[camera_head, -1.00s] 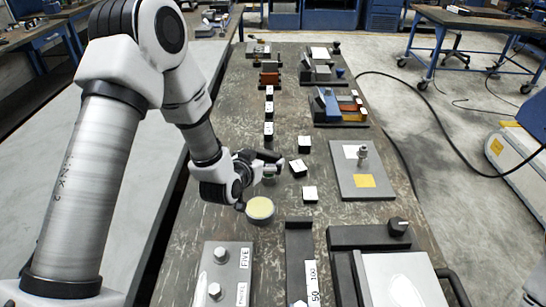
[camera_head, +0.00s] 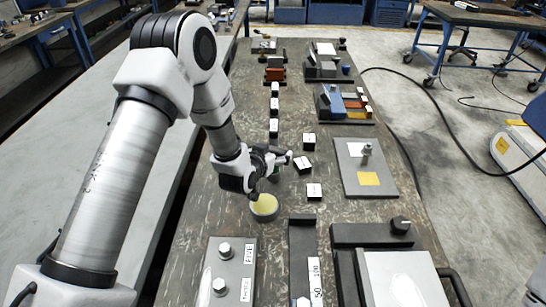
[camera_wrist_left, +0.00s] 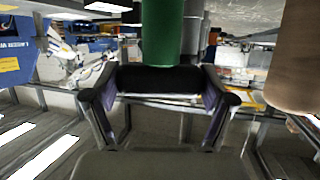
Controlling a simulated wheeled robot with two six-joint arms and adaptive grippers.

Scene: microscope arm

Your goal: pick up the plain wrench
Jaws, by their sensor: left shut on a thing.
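My left gripper (camera_head: 282,161) is above the bench, just beyond the round grey dish with a yellow top (camera_head: 264,207). It is shut on a green-and-black thing, whose green part (camera_wrist_left: 162,32) rises as a cylinder in the left wrist view. A dark wide piece (camera_wrist_left: 160,79) lies across between the two fingers there. A bit of green also shows under the gripper in the head view. I cannot tell whether this is the plain wrench, and I see no clear wrench shape elsewhere. My right gripper does not show.
Small black blocks with white tops (camera_head: 303,165) lie right of the gripper. A grey plate with a yellow square (camera_head: 345,185) lies farther right. Nearer stand a labelled plate with bolts (camera_head: 242,254) and a dark fixture (camera_head: 370,237). A brown cylinder (camera_wrist_left: 299,55) shows in the wrist view.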

